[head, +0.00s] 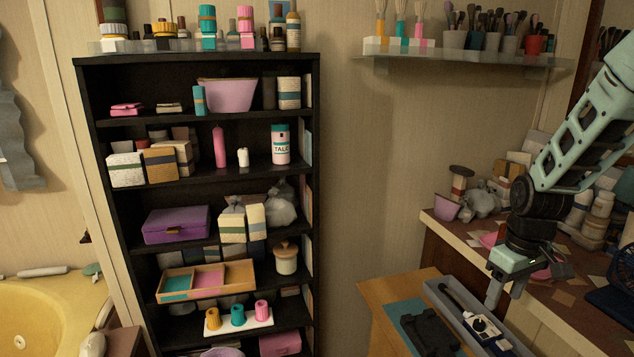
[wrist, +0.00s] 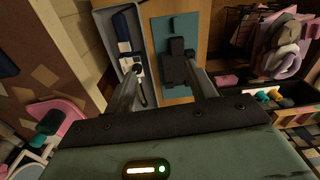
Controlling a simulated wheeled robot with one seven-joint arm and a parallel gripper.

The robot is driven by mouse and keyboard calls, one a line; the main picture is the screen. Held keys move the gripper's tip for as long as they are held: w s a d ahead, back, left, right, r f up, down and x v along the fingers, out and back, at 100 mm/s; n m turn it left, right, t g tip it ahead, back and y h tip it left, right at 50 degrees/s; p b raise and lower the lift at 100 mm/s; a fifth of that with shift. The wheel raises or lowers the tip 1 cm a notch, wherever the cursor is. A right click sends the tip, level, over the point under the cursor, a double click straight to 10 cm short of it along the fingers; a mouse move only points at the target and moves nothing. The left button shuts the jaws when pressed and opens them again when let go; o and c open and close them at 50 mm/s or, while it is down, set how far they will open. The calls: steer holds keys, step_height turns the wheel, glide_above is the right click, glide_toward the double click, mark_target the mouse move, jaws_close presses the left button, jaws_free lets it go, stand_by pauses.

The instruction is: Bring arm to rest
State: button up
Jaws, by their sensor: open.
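My gripper (head: 505,290) hangs at the right of the head view, pointing down over the wooden stand by the counter. It is open, with nothing seen between its fingers. In the wrist view my gripper (wrist: 168,88) shows two separated fingers. Below them are a grey tray (head: 440,290) with a dark-and-white device (head: 484,328) in it, and a black holder (head: 428,335) on a teal mat (head: 397,310). The tray also shows in the wrist view (wrist: 107,26), as does the black holder (wrist: 176,70). My arm rises to the upper right.
A black shelf unit (head: 317,200) with boxes, bottles and candles stands left of centre. A cluttered counter (head: 462,240) lies at right, close to my gripper. A wall shelf (head: 460,60) with brushes hangs above. A yellow tub (head: 45,310) is at far left. Open air lies before the bare wall.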

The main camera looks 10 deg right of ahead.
steer(key=s+a+r+n, duration=0.1)
steer(key=a+r, duration=0.1)
steer(key=a, duration=0.5)
steer(key=a+r+n, duration=0.1)
steer(key=a+r, duration=0.2)
steer(key=a, duration=0.3)
steer(key=s+a+r+n+p, duration=0.1)
steer(key=s+a+r, duration=0.1)
steer(key=s+a, duration=0.7)
steer(key=s+a+r+n+p, duration=0.1)
steer(key=s+a+r+n, duration=0.1)
steer(key=s+a, duration=0.7)
steer(key=shift+s+a+r+n+p, duration=0.2)
steer(key=shift+r+n+p, duration=0.15)
steer(key=shift+r, duration=0.4)
steer(key=shift+w, duration=0.1)
